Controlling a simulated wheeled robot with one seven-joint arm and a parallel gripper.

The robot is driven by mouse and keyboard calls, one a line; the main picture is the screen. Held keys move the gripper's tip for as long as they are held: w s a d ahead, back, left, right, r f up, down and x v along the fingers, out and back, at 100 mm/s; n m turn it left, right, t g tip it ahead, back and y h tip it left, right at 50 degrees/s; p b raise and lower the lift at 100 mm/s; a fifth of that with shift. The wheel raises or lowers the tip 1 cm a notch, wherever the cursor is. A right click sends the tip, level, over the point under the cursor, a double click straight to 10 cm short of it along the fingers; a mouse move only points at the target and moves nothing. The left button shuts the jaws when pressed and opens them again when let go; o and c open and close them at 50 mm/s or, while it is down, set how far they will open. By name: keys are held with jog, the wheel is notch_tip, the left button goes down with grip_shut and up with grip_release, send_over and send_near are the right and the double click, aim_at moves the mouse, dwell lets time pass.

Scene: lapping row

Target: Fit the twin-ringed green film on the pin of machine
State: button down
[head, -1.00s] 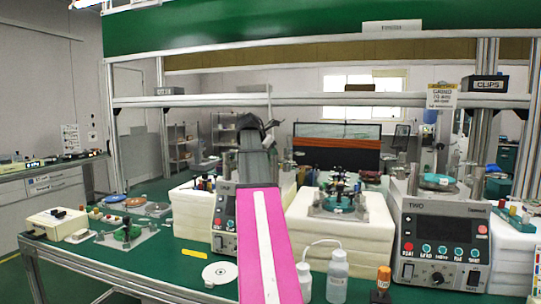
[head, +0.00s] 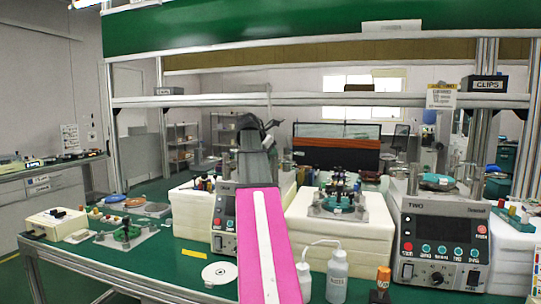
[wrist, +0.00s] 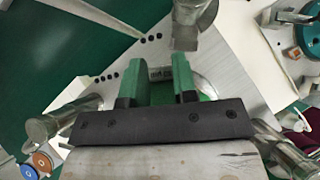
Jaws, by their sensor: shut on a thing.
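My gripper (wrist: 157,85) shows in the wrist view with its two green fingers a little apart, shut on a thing. A green patch (wrist: 158,96) shows between the fingers and appears to be the green film; its rings cannot be made out. The fingers are over a pale machine plate (wrist: 110,75) with metal posts around it; a small label shows between the fingers. The pin is hidden. In the head view my arm hides most of the left machine, whose control box (head: 223,222) shows beside it. Machine TWO (head: 440,243) stands at right with a teal disc (head: 437,181).
A middle machine (head: 340,205) stands on a white block. Several coloured discs (head: 134,202) and a cream box (head: 57,222) are at left.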

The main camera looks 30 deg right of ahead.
jog(key=shift+f, duration=0.6)
jog(key=c, duration=0.8)
grip_release()
jog(key=v, duration=1.1)
jog(key=shift+w, duration=0.1)
jog(key=shift+f, duration=0.1)
